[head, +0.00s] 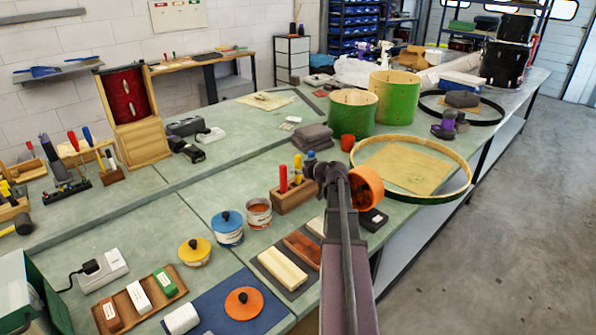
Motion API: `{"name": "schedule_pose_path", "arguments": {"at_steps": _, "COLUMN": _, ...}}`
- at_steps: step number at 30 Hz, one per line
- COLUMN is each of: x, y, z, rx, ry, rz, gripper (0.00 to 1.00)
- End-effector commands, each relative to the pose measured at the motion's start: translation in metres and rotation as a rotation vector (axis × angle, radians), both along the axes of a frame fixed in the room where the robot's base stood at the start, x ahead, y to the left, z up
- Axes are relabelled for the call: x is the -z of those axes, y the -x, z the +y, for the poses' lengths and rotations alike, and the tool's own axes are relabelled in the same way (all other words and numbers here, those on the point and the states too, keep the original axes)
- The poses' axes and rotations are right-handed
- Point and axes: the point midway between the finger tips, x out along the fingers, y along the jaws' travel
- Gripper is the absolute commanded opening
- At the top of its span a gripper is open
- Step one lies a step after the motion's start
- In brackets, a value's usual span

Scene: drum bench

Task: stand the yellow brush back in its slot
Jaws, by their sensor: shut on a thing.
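My gripper (314,171) is small and dark in the middle of the head view, at the far end of my arm. It is beside and just above a wooden block holder (294,198). The yellow brush (298,176) shows as a narrow upright yellow piece between my gripper and a red-handled tool (283,178) standing in the block. My gripper appears shut on the yellow brush. The slots and the brush's lower end are hidden or too small to tell, so I cannot see whether it is in a slot.
An orange round container (367,184) is close right of my gripper. Open tin (258,212), blue tin (228,229) and yellow-lidded tin (195,251) are front left of the block.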

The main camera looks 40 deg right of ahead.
Motion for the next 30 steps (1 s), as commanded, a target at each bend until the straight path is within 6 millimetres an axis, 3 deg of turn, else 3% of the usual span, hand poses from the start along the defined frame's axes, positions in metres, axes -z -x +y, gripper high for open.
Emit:
{"name": "schedule_pose_path", "arguments": {"at_steps": 18, "x": 0.0068, "y": -0.0002, "z": 0.0002, "rx": 0.0, "ry": 0.0, "rz": 0.0, "gripper": 0.08}}
{"name": "schedule_pose_path", "arguments": {"at_steps": 19, "x": 0.0068, "y": -0.0002, "z": 0.0002, "rx": 0.0, "ry": 0.0, "rz": 0.0, "gripper": 0.38}}
{"name": "schedule_pose_path", "arguments": {"at_steps": 22, "x": 0.0068, "y": -0.0002, "z": 0.0002, "rx": 0.0, "ry": 0.0, "rz": 0.0, "gripper": 0.68}}
{"name": "schedule_pose_path", "arguments": {"at_steps": 30, "x": 0.0068, "y": -0.0002, "z": 0.0002, "rx": 0.0, "ry": 0.0, "rz": 0.0, "gripper": 0.69}}
